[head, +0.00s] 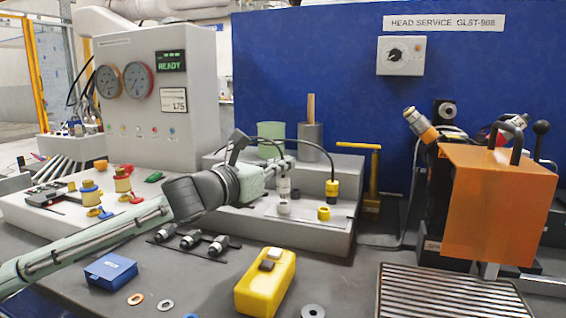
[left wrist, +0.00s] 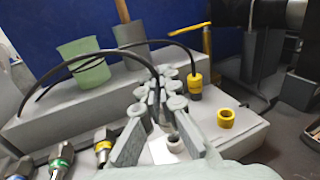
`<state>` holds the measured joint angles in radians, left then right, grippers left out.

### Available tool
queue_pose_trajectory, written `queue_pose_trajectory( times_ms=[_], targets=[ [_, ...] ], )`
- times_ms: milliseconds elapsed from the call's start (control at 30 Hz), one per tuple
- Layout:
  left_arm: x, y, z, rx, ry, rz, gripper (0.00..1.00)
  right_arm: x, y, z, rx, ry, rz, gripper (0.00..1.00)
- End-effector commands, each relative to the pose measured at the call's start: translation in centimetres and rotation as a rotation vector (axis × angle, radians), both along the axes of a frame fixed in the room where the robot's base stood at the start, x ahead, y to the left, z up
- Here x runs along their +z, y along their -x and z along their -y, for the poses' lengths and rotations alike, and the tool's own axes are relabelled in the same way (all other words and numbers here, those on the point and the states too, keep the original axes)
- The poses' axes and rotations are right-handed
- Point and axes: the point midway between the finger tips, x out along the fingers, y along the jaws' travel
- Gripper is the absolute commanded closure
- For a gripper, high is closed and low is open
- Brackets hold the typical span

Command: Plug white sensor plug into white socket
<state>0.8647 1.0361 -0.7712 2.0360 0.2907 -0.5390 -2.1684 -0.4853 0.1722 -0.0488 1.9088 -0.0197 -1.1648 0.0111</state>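The white sensor plug (head: 284,187) hangs upright at the fingertips of my left gripper (head: 282,168), a black cable rising from its top. The left fingers (left wrist: 160,105) close around it in the left wrist view, where the plug is mostly hidden between them. The white socket (head: 284,208) stands on the light plate of the grey stepped block, just below the plug, with a small gap showing between them. The socket's ring also shows between the fingers in the left wrist view (left wrist: 173,142). My right gripper is in neither view.
A yellow plug (head: 332,187) on a cable hangs at right, above and behind a yellow socket (head: 323,213). Behind are a green cup (head: 270,140) and a grey cylinder (head: 311,142). Dark connectors (head: 190,240), a blue box (head: 110,269) and a yellow case (head: 265,285) lie in front.

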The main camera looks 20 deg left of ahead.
Motion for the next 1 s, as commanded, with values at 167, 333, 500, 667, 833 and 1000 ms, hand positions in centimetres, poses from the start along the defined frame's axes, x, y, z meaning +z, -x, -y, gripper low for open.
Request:
queue_pose_trajectory(
  times_ms=[167,333,500,667,833,1000],
  targets=[
    [0.0,0.0,0.0,0.000,0.000,0.000,1.00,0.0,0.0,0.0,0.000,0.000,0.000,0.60],
    [-0.1,0.0,0.0,0.000,0.000,0.000,1.00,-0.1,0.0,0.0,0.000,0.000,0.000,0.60],
    [-0.5,0.0,0.0,0.000,0.001,0.000,1.00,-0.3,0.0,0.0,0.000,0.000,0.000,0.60],
    [-0.9,0.0,0.0,0.000,0.001,0.000,1.00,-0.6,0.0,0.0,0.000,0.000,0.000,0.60],
    [-1.3,0.0,0.0,0.000,0.001,0.000,1.00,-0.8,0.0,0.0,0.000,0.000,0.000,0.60],
    [-1.8,0.0,0.0,0.000,0.000,0.000,1.00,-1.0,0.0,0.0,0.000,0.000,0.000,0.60]
  ],
)
